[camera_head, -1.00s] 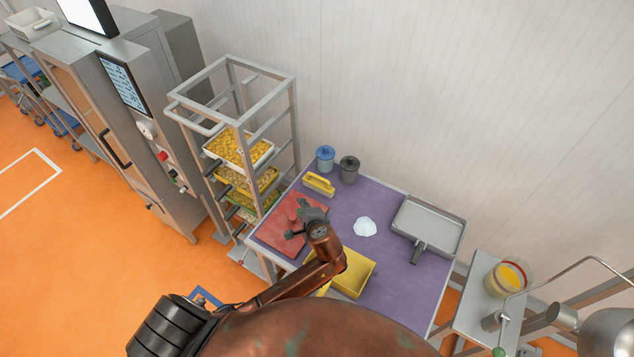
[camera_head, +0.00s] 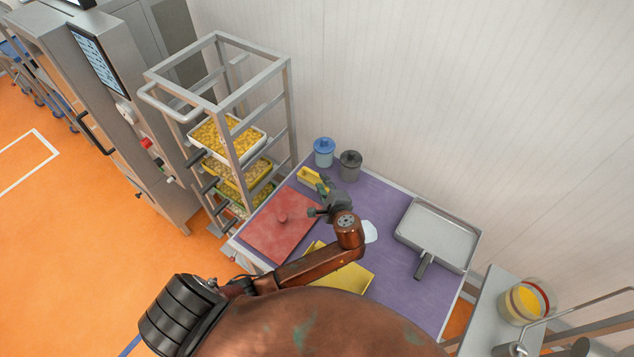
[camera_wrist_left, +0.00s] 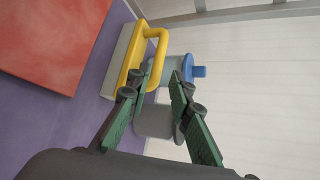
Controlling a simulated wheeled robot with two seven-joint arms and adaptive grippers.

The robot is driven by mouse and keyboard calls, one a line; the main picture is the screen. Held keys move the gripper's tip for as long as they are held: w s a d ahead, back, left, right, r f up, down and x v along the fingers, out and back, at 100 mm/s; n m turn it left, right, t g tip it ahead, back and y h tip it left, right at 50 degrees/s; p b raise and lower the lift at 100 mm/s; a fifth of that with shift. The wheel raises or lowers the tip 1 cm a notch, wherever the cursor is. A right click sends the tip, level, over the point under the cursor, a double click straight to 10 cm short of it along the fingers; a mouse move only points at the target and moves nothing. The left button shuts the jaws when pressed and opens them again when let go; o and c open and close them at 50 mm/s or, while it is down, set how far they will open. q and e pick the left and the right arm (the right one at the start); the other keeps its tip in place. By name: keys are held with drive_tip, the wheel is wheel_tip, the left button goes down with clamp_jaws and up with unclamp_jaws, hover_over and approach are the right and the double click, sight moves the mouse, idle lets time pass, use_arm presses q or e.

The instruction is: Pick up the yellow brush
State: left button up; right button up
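The yellow brush (camera_head: 309,176) lies at the back left of the purple table, partly hidden by my left gripper. In the left wrist view the brush (camera_wrist_left: 124,62) shows a yellow looped handle and a pale lower part. My left gripper (camera_head: 325,187) is over the table beside the brush. In the left wrist view its green fingers (camera_wrist_left: 160,80) are spread apart, with the looped handle near and partly behind the tips. Nothing is held between them; contact cannot be told. My right gripper is out of view.
A red board (camera_head: 280,228) lies left of my gripper. A blue canister (camera_head: 324,153) and a grey canister (camera_head: 350,166) stand behind it. A metal pan (camera_head: 437,234) lies right; a tray rack (camera_head: 217,120) stands left. My arm partly covers a yellow container (camera_head: 345,278).

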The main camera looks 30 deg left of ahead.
sight(316, 173)
use_arm(q)
drive_tip(key=x, duration=0.3)
drive_tip(key=p+x, duration=0.1)
drive_tip(key=x, duration=0.3)
drive_tip(key=shift+s+a+f, duration=0.1)
drive_tip(key=shift+a+f, duration=0.1)
drive_tip(key=shift+a, duration=0.2)
drive_tip(key=shift+c, duration=0.5)
clamp_jaws()
